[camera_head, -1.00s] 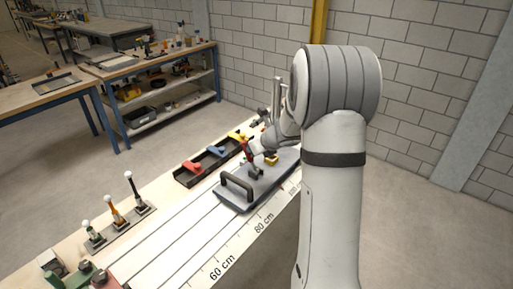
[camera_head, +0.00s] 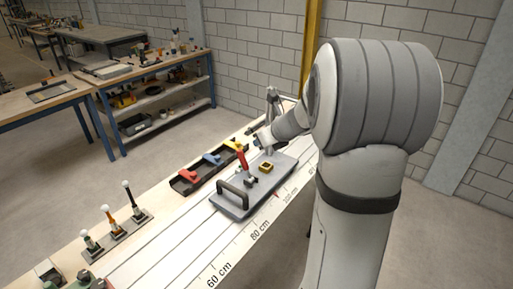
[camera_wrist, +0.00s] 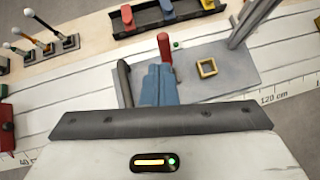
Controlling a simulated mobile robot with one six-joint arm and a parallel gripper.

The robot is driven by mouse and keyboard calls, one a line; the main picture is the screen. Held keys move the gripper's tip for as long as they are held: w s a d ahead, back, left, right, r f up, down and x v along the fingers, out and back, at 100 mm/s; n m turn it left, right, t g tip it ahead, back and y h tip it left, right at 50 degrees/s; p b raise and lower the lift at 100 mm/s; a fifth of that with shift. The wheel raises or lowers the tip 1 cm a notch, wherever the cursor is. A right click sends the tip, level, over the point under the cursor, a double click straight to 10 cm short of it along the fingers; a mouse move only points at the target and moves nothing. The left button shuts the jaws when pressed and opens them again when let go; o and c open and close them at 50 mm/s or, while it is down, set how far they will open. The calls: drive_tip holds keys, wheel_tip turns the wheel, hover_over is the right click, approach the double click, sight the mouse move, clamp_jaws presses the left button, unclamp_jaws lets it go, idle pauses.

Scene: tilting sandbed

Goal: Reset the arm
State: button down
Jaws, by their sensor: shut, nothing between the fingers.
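My gripper (camera_wrist: 160,72) shows in the wrist view as blue-grey fingers closed together, with nothing held. They point over a grey plate (camera_wrist: 226,82) and overlap its near part. In the head view my gripper (camera_head: 263,138) is small, above the far side of the plate (camera_head: 262,190), and partly lost against my arm. The plate has a black bar handle (camera_head: 234,190), a red-handled clamp (camera_head: 242,156) and a hollow yellow square block (camera_head: 266,167). The red handle (camera_wrist: 165,48) appears just beyond my fingertips in the wrist view; their gap is unclear.
A black tray (camera_head: 180,186) with red, blue and yellow pieces lies behind the plate. A rack (camera_head: 118,232) holds several ball-topped tools at left. A measuring scale (camera_head: 258,231) runs along the bench. A metal post (camera_wrist: 250,20) stands near my gripper.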

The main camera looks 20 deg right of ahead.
drive_tip(key=shift+r, duration=0.35)
drive_tip(key=shift+s, duration=0.1)
drive_tip(key=s+a+r+n+g, duration=0.2)
drive_tip(key=s+a+n+g, duration=0.2)
drive_tip(key=s+a+n, duration=1.05)
drive_tip(key=s+d+n+h, duration=0.1)
drive_tip(key=s+n, duration=0.6)
drive_tip(key=n, duration=0.2)
drive_tip(key=s+d+f+n+g+h, duration=0.1)
drive_tip(key=s+n+h, duration=0.1)
drive_tip(key=s+n, duration=0.5)
drive_tip(key=shift+d+f+n, duration=0.25)
drive_tip(key=shift+d+n, duration=0.1)
drive_tip(key=shift+n, duration=0.5)
